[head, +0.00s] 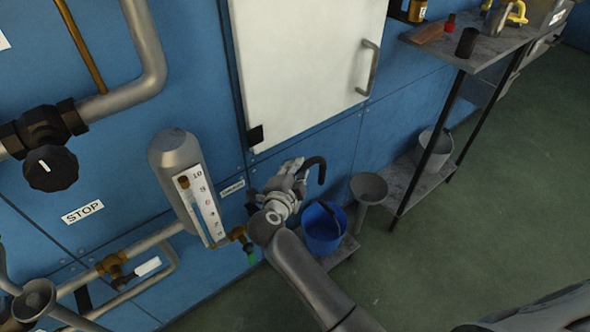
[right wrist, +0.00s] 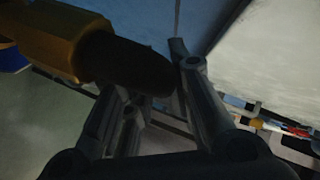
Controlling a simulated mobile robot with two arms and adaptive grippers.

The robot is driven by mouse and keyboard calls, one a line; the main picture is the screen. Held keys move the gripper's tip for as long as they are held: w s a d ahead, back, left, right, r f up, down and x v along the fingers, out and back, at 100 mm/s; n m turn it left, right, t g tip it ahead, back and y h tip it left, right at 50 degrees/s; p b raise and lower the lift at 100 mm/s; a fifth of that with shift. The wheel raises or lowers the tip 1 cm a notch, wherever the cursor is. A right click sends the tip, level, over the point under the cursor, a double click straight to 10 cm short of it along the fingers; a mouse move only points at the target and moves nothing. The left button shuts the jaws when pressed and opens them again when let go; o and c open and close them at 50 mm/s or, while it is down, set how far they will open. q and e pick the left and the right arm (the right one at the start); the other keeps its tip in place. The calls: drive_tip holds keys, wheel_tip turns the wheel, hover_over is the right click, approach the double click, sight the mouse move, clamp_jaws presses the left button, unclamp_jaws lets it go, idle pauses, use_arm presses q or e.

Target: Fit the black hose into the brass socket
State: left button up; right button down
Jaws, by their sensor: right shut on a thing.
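My right gripper (head: 298,172) is in front of the blue wall, right of the level gauge, and is shut on the black hose (head: 319,168). The hose shows as a short dark curve beyond the fingers. In the right wrist view, the dark hose (right wrist: 130,63) lies at the fingers (right wrist: 158,80), with a brass-coloured hex fitting (right wrist: 62,38) at its left end. I cannot tell whether this fitting is the socket or belongs to the hose. In the head view, a small brass fitting (head: 238,232) sits low beside the gauge. My left gripper is not in view.
The gauge (head: 203,207) and pipes stand close left of my right gripper. A blue bucket (head: 322,238) is below it, and a grey funnel (head: 369,187) and a shelf rack (head: 487,50) are to the right. The green floor (head: 480,220) at right is clear.

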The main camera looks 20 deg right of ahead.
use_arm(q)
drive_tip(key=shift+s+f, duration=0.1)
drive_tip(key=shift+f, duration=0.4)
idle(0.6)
use_arm(e)
drive_tip(key=shift+p, duration=0.3)
use_arm(q)
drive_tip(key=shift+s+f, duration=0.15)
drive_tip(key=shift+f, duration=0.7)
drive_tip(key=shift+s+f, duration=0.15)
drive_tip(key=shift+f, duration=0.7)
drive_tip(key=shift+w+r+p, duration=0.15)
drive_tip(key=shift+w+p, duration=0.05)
drive_tip(key=shift+p, duration=0.15)
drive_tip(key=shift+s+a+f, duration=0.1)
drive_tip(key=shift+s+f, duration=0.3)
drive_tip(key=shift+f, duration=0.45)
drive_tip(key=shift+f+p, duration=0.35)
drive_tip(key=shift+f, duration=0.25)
